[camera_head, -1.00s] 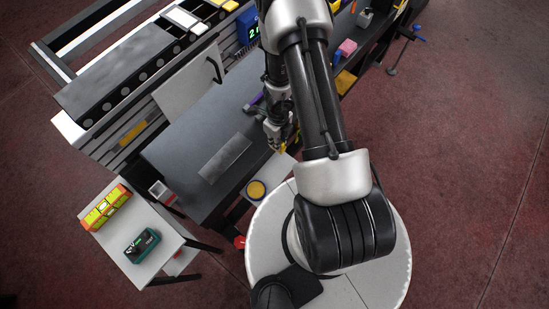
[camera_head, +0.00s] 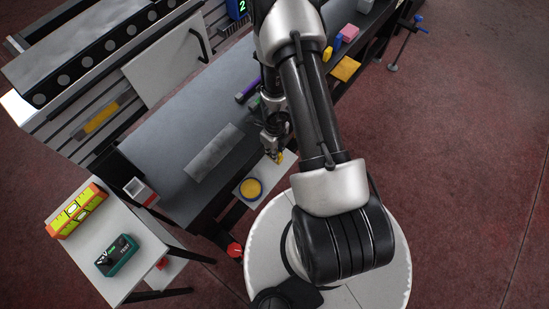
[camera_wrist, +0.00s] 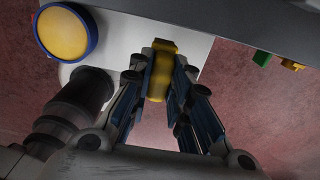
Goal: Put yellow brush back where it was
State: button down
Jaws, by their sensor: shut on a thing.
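My gripper (camera_wrist: 165,95) is shut on a yellow brush (camera_wrist: 160,72), which sits between its fingertips in the wrist view. In the head view, my gripper (camera_head: 276,150) hangs past the table's front edge, with a bit of the yellow brush (camera_head: 281,158) at its tip. The brush is close to a white shelf (camera_head: 240,203), above or beside it; I cannot tell if they touch. Most of the brush's shape is hidden by the fingers.
A round yellow, blue-rimmed container (camera_head: 251,189) stands on the white shelf, left of my gripper. The grey table (camera_head: 165,145) carries a metal plate (camera_head: 214,152). A side table (camera_head: 80,255) holds a level (camera_head: 76,210) and green tester (camera_head: 117,255).

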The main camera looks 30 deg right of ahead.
notch_tip(320, 180, down, 4)
jog(key=b, duration=0.4)
jog(key=shift+f, duration=0.15)
jog(key=c, duration=1.5)
grip_release()
